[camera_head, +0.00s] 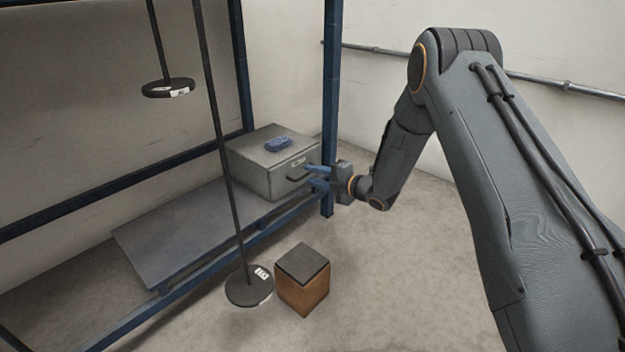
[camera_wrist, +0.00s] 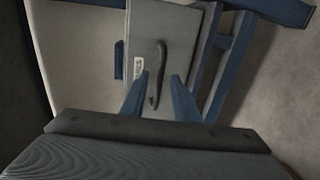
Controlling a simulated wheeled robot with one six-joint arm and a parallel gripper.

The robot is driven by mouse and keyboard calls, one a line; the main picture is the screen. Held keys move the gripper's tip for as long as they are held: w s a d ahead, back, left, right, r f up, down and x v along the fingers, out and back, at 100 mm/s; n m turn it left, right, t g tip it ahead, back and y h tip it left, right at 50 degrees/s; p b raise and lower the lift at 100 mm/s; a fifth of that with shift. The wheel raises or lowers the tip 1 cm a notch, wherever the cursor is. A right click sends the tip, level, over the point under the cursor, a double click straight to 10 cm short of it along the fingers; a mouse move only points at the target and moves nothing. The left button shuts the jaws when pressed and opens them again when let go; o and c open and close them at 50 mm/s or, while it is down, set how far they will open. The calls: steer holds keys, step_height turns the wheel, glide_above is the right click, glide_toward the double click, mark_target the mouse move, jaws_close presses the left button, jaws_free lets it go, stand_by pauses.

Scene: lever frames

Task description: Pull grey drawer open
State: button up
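The grey drawer unit (camera_head: 265,168) sits on a shelf of the blue frame, with its front facing my arm. Its front panel (camera_wrist: 183,35) fills the upper middle of the wrist view. A dark handle (camera_head: 299,172) is on the drawer front and shows as a curved bar in the wrist view (camera_wrist: 160,68). The drawer looks shut. My gripper (camera_head: 309,177) has its two blue fingers apart in front of the handle. In the wrist view the fingers (camera_wrist: 158,88) stand on either side of the handle's lower end. I cannot tell whether they touch it.
A blue object (camera_head: 278,144) lies on top of the drawer unit. A blue post (camera_head: 331,100) stands close beside my gripper. A brown box (camera_head: 302,288) and a round black weight on a rod (camera_head: 249,288) are below the shelf. The floor at right is clear.

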steer(key=shift+w+a, duration=0.25)
steer(key=shift+a, duration=0.1)
jaws_close()
